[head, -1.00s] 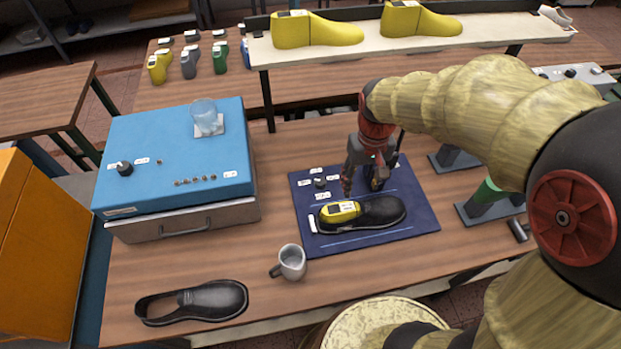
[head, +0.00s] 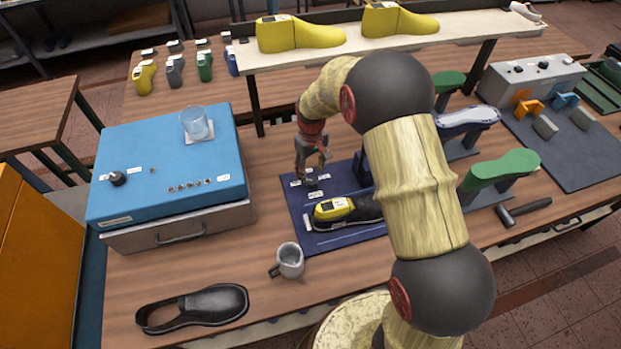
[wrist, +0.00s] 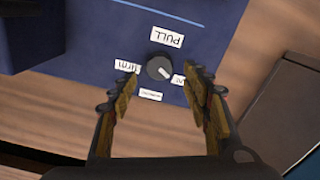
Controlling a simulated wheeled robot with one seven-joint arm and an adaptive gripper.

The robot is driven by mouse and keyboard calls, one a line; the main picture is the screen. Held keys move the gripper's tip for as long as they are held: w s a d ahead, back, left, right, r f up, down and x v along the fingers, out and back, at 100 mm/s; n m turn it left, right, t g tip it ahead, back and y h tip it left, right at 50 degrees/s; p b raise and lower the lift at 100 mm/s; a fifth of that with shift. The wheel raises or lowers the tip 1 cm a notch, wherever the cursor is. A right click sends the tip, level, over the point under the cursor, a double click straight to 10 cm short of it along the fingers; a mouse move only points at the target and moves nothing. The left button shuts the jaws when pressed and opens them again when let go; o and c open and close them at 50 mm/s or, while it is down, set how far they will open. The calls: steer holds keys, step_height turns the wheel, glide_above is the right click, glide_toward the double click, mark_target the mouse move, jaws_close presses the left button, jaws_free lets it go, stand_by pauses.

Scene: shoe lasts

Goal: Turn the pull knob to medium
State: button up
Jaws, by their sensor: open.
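The pull knob (wrist: 158,68) is a small dark round knob on the dark blue panel (wrist: 100,40). Its white mark points to the lower right in the wrist view. A "PULL" label (wrist: 166,38) lies above it and a "firm" label (wrist: 127,66) to its left. A right label is partly hidden by a finger; the lower label (wrist: 151,95) is too small to read surely. My gripper (wrist: 158,84) is open, its fingers to either side below the knob, holding nothing. In the head view my gripper (head: 312,168) hangs over the panel's back left, at the knob.
A black shoe with a yellow last (head: 345,212) lies on the panel, with a dark blue post (head: 363,168) behind. A grey mug (head: 289,260) stands in front. A blue box (head: 165,180) is at left. Green-topped stands (head: 500,170) are at right.

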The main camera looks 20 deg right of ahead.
mark_target(313, 180)
steer(key=shift+f, duration=1.85)
steer(key=shift+c, duration=0.2)
steer(key=c, duration=1.1)
steer(key=shift+m, duration=0.4)
steer(key=m+p, duration=0.1)
steer(key=m, duration=0.4)
steer(key=shift+d, duration=0.1)
steer(key=m, duration=0.6)
steer(key=shift+d+p, duration=0.1)
steer(key=shift+p, duration=0.25)
